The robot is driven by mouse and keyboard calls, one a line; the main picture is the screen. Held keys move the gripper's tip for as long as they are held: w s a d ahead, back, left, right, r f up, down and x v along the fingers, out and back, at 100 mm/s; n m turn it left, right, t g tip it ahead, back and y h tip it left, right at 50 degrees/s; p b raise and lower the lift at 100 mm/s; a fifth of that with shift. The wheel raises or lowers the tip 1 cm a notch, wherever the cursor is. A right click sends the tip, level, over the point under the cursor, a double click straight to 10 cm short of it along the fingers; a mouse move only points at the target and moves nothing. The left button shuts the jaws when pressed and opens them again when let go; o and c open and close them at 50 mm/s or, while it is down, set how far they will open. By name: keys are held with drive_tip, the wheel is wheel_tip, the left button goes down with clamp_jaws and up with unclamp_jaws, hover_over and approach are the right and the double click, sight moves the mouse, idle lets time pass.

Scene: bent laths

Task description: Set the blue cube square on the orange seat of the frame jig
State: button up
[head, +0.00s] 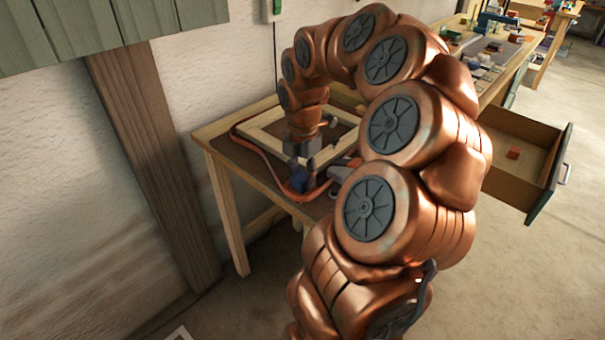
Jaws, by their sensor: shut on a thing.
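My gripper (301,176) points down over the front part of a small wooden table. It is shut on the blue cube (298,184), which shows dark blue between and below the fingers. I cannot tell whether the cube touches anything beneath it. A pale wooden frame (262,121), which looks like the frame jig, lies on the table behind the gripper. My wrist and arm cover much of it. I cannot make out the orange seat.
A bent orange-brown lath (262,152) curves around the table's left and front. A grey tool (343,170) lies right of the gripper. An open drawer (522,165) with a small orange block (513,153) juts out at right. A cluttered bench (490,50) stands behind.

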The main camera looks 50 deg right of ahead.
sight(303, 175)
drive_tip(key=shift+f, duration=0.15)
drive_tip(key=o, duration=1.2)
drive_tip(key=shift+o, duration=0.2)
wheel_tip(303, 175, up, 12)
drive_tip(key=shift+r, duration=0.2)
